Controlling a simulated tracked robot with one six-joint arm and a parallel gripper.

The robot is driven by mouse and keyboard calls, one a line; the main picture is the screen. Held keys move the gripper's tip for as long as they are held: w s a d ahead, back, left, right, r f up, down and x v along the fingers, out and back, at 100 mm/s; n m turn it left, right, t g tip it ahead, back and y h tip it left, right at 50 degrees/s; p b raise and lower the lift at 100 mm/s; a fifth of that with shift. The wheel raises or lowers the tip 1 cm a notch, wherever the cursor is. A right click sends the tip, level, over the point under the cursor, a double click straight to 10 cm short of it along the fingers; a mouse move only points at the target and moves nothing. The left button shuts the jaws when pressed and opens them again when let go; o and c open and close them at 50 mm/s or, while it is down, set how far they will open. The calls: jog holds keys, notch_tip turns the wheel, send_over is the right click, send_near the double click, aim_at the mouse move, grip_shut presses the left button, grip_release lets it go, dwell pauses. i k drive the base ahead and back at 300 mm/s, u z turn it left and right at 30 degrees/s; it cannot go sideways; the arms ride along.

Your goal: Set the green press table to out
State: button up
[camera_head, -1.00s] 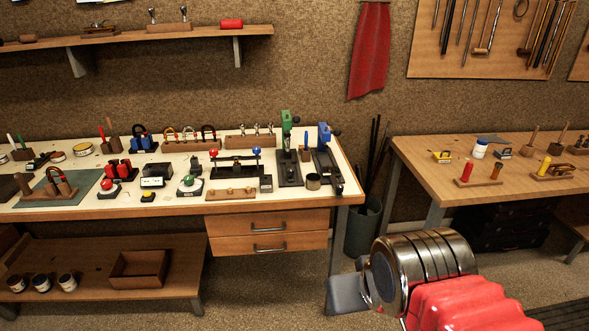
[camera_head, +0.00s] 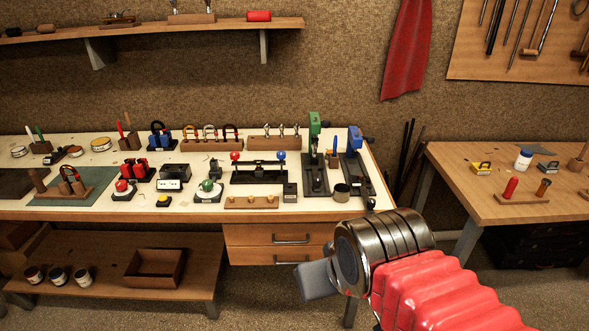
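The green press (camera_head: 314,140) stands near the right end of the white-topped workbench, left of a similar blue press (camera_head: 354,145). It has a green head on a dark upright and a long dark base reaching toward the bench's front. The position of its table is too small to tell. My gripper (camera_head: 314,281) is at the lower middle, in front of and below the bench edge, well apart from the press. A grey finger part shows at the end of my metal wrist and red sleeve; whether it is open or shut cannot be seen.
A rack with red and blue knobs (camera_head: 258,172) and a wooden block (camera_head: 251,202) are to the left. A second wooden table (camera_head: 530,213) is at right. Floor is open between the benches.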

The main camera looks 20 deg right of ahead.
aim_at(314, 164)
jog(key=u, duration=0.25)
jog(key=i, duration=1.45)
jog(key=z, duration=0.2)
